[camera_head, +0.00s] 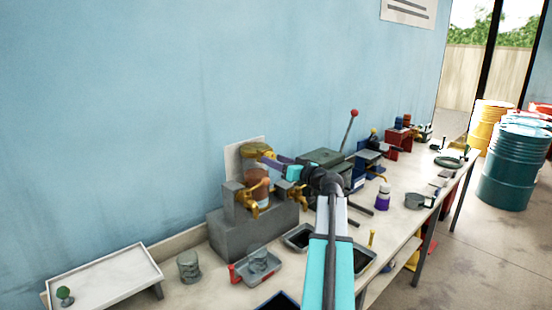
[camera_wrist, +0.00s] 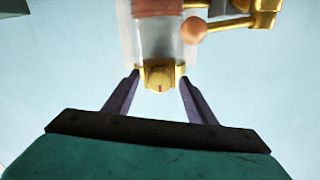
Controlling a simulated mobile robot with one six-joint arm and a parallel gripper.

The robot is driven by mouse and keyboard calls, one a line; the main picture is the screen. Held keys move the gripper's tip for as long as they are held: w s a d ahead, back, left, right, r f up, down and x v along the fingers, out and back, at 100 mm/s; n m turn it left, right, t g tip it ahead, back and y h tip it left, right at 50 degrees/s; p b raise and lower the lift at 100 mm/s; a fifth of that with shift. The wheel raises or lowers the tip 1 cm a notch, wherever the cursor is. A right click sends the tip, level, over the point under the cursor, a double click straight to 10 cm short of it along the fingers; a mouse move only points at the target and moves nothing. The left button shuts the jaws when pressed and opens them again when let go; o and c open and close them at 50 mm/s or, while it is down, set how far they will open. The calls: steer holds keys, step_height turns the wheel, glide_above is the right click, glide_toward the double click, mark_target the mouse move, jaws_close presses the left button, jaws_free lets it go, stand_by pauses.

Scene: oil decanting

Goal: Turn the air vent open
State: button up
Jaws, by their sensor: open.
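The air vent is probably the brass cap (camera_head: 257,148) on top of the glass vessel (camera_head: 262,198) with amber oil, which stands on a grey block (camera_head: 248,237). In the wrist view a brass knob (camera_wrist: 160,76) with a small red mark sits at the end of the glass vessel (camera_wrist: 160,45). My gripper (camera_wrist: 160,78) is open, its two dark fingers on either side of this knob. Whether the fingertips touch it I cannot tell. In the head view my gripper (camera_head: 272,159) reaches in from the right at cap height, partly hiding the vessel.
Two brass taps, left (camera_head: 247,202) and right (camera_head: 298,196), stick out from the block below. A white tray (camera_head: 100,275), a glass jar (camera_head: 188,265) and a small tray (camera_head: 262,272) stand on the bench. A green machine (camera_head: 327,157) with a red-knobbed lever stands behind my arm.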

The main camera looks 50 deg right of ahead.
steer(key=shift+w, duration=0.2)
steer(key=c, duration=1)
steer(key=shift+c, duration=0.2)
